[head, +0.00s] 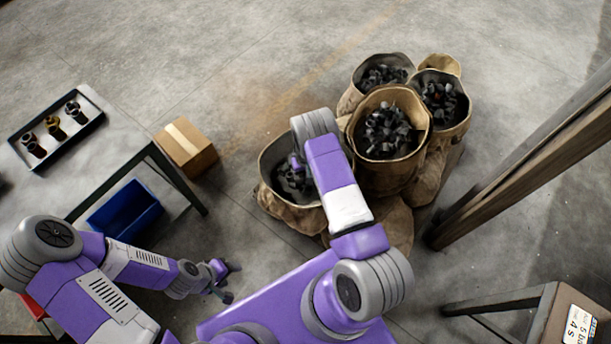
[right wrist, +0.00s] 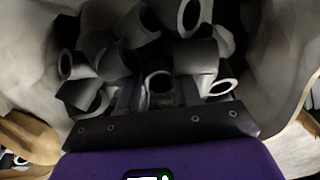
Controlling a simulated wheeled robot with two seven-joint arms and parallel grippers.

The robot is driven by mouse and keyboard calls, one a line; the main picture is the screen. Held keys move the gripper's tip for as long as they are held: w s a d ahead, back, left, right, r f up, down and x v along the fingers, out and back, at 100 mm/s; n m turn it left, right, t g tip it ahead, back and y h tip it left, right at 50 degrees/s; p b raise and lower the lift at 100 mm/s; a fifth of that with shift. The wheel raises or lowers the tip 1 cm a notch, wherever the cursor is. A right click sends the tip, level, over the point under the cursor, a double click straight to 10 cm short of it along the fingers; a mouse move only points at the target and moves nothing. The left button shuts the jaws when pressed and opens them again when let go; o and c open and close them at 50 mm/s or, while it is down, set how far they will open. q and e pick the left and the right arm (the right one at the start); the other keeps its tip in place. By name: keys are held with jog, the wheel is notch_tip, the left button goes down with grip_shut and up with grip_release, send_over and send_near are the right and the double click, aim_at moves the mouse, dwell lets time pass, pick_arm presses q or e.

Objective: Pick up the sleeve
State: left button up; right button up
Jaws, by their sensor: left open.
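Dark grey, short hollow tubes that look like sleeves fill a beige sack (head: 268,178) in the head view. My right gripper (head: 297,163) reaches down into this sack and is mostly hidden by my arm. In the right wrist view, one sleeve (right wrist: 158,84) sits in the middle, just ahead of the dark gripper body, with dark finger-like parts close on both sides. I cannot tell whether the fingers grip it. Other sleeves (right wrist: 195,57) lie jumbled around and behind it. My left gripper (head: 233,282) is open and empty, low at the left, away from the sacks.
More sacks (head: 416,146) of dark pieces crowd the right side of this sack. A wooden post (head: 520,165) stands farther right. A table (head: 110,150) at left holds a black tray (head: 86,133) with several fittings. A cardboard box (head: 187,148) and blue bin (head: 125,212) are near it.

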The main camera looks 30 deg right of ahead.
grip_shut()
notch_tip(320, 180, up, 9)
jog(key=p, duration=0.2)
jog(key=shift+p, duration=0.3)
jog(key=r, duration=0.1)
notch_tip(320, 180, up, 13)
jog(key=n, duration=0.1)
send_over(305, 174)
jog(key=s+a, duration=0.2)
jog(key=a, duration=0.5)
jog(key=s+a+r+n, duration=0.1)
jog(key=s+a+r, duration=0.4)
jog(key=s+r, duration=0.1)
jog(key=shift+s+r, duration=0.35)
jog(key=shift+r, duration=0.15)
